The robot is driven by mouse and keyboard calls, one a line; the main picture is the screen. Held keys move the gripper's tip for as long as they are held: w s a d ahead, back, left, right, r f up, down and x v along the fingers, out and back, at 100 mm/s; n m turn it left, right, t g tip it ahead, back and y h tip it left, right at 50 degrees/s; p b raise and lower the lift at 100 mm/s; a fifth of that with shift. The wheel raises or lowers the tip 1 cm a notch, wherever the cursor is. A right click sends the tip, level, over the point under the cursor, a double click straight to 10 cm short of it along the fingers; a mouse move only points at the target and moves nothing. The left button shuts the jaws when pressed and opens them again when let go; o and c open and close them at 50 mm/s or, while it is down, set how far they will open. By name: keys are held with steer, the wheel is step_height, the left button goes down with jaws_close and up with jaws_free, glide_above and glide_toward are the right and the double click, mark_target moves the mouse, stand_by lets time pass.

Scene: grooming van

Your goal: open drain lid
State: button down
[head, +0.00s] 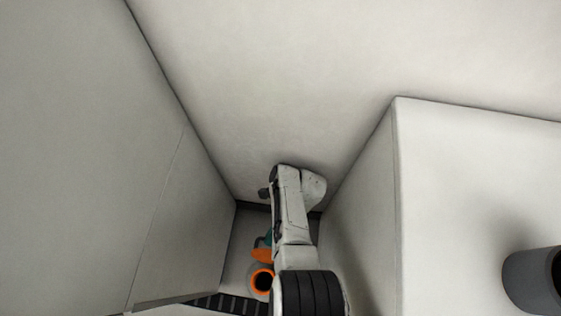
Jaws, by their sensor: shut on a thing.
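I cannot make out the drain lid in the head view. My pale arm reaches down into a narrow gap between white panels. The fingers of my gripper do not show; the arm's own links hide that area. Beside the arm, low in the gap, is a round orange-rimmed thing (262,281) with a dark opening. A smaller orange piece (262,255) lies just above it, with a bit of teal (267,238) next to it. I cannot tell what these pieces are or whether my gripper touches them.
A tall grey-white panel (75,140) stands at left and a pale wall (300,70) behind. A white box-like unit (450,190) closes the right side, with a dark grey cylinder (530,280) on it. A black slatted strip (215,303) lies at bottom left. Free room is tight.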

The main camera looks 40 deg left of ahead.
steer(key=shift+f, duration=0.2)
stand_by(0.4)
steer(key=c, duration=1.2)
jaws_free()
steer(key=shift+w, duration=0.1)
steer(key=shift+o, duration=0.2)
steer(key=shift+r, duration=0.1)
steer(key=shift+a+r, duration=0.1)
steer(key=s+d+r+p, duration=0.1)
steer(key=r+p, duration=0.2)
steer(key=p, duration=0.1)
steer(key=s+r+p, duration=0.1)
steer(key=r+p, duration=0.2)
steer(key=p, duration=0.1)
steer(key=s+d+r+p, duration=0.1)
steer(key=s+r+p, duration=0.1)
steer(key=r+p, duration=0.1)
steer(key=shift+d+p, duration=0.3)
steer(key=shift+p, duration=0.1)
steer(key=s+d+r+p, duration=0.3)
steer(key=s+d+p, duration=0.2)
steer(key=s+p, duration=0.2)
steer(key=shift+s+r+p, duration=0.35)
steer(key=shift+s, duration=0.15)
